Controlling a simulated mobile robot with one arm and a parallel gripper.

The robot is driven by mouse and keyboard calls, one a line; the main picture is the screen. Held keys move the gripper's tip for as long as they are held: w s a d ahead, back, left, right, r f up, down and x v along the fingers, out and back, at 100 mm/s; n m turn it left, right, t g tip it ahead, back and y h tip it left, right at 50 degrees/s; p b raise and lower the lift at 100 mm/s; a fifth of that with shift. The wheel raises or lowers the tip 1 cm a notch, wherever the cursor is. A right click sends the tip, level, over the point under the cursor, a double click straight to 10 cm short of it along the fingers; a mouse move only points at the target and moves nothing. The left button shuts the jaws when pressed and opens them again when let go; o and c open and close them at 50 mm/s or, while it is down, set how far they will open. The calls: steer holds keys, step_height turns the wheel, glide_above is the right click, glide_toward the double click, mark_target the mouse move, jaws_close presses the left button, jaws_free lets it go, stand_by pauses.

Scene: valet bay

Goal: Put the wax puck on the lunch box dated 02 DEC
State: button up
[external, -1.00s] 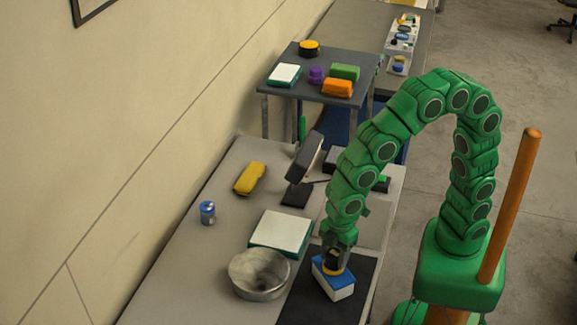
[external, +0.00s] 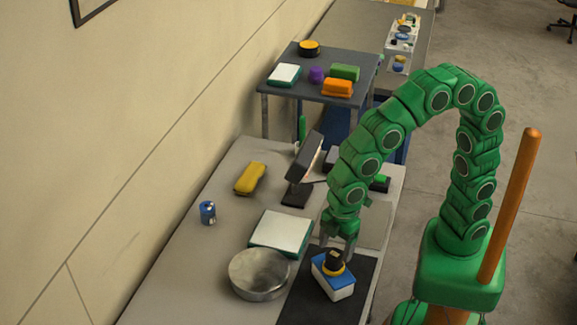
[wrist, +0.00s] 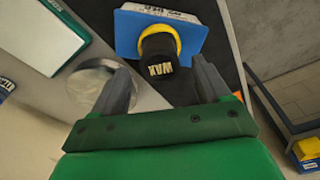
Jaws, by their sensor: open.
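The wax puck (external: 333,263) is black with a yellow base ring. In the wrist view the puck (wrist: 158,58) shows the word WAX. It rests on the blue lid of a white lunch box (external: 337,286), which stands on a dark mat at the front of the bench. My gripper (external: 339,248) is open and empty just above the puck. In the wrist view its fingers (wrist: 162,75) are spread on either side of the puck, apart from it.
A round metal tin (external: 259,274) and a white-topped green box (external: 281,231) stand left of the mat. A blue can (external: 208,213), a yellow case (external: 250,178) and a tilted dark stand (external: 307,158) are farther back. A grey table (external: 322,93) behind holds several coloured items.

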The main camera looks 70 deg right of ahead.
mark_target(338, 250)
step_height(338, 250, up, 8)
steer(key=shift+s+d+r, duration=0.25)
steer(key=shift+d, duration=0.2)
steer(key=shift+d, duration=0.1)
